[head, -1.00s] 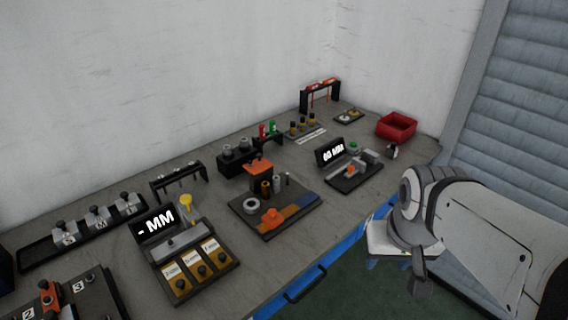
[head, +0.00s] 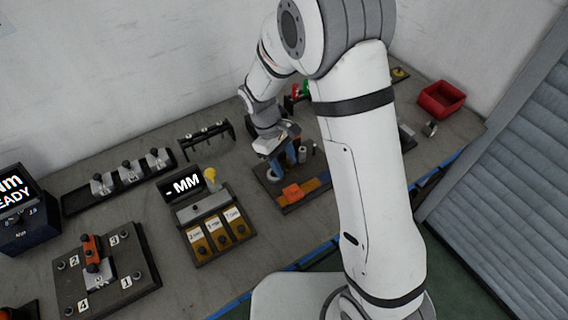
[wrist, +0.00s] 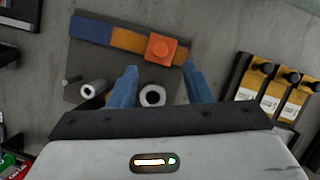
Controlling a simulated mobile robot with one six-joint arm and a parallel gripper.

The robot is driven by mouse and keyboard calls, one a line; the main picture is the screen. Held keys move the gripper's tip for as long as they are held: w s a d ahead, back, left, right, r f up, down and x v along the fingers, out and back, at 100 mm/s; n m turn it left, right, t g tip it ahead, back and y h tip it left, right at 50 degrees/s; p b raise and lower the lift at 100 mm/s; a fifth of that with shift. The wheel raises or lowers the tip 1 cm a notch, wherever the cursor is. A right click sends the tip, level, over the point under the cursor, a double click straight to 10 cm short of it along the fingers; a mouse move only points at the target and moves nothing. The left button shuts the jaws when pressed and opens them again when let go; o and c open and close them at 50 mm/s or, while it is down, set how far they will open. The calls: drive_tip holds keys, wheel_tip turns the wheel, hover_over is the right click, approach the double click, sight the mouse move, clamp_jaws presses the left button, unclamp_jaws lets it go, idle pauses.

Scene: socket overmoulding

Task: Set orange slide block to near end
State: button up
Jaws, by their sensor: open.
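The orange slide block (wrist: 161,47) sits on a coloured strip (wrist: 122,38) on a dark base plate. In the wrist view the strip runs blue at left to brown and orange at right, with the block right of the middle. In the head view the block (head: 292,190) is toward the strip's left part, away from the blue end. My gripper (wrist: 160,72) is open, its blue fingers pointing toward the block, one on either side of its line. It appears empty.
A ring-shaped grey part (wrist: 152,95) lies between my fingers and a grey cylinder (wrist: 92,88) is beside the left finger. A panel with labelled orange slots (head: 218,233) stands left of the plate in the head view. A red bin (head: 441,99) is at the back right.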

sight(293, 186)
drive_tip(key=b+x, duration=0.1)
drive_tip(key=x, duration=0.1)
drive_tip(key=b+x, duration=0.2)
drive_tip(key=x, duration=0.1)
drive_tip(key=b+x, duration=0.2)
drive_tip(key=x, duration=0.1)
drive_tip(key=shift+w+a+f, duration=0.25)
drive_tip(key=shift+w, duration=0.1)
drive_tip(key=shift+r, duration=0.1)
clamp_jaws()
